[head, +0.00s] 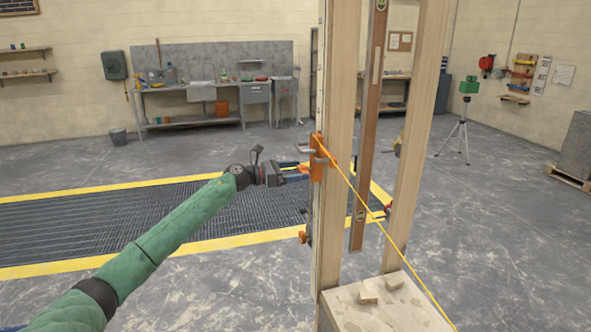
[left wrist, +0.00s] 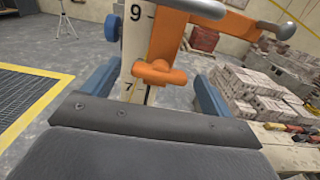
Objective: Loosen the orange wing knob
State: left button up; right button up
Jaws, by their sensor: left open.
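The orange wing knob (left wrist: 160,73) shows in the left wrist view on the front of an orange clamp (left wrist: 172,35). The clamp sits on a pale post marked with numbers (left wrist: 136,35). In the head view the orange clamp (head: 320,160) is on the left wooden post, and the knob is too small to make out. My left gripper (head: 300,172) reaches it from the left. In the left wrist view its blue fingers are open, one on each side of the knob, with visible gaps. My right gripper is not in view.
A yellow string (head: 375,212) runs from the clamp down to the right. A brown spirit level (head: 369,125) stands between the wooden posts. Another orange piece (head: 303,237) sits lower on the left post. Brick stacks (left wrist: 262,95) show at right in the left wrist view.

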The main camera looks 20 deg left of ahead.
pick_arm(q)
jog(key=c, duration=1)
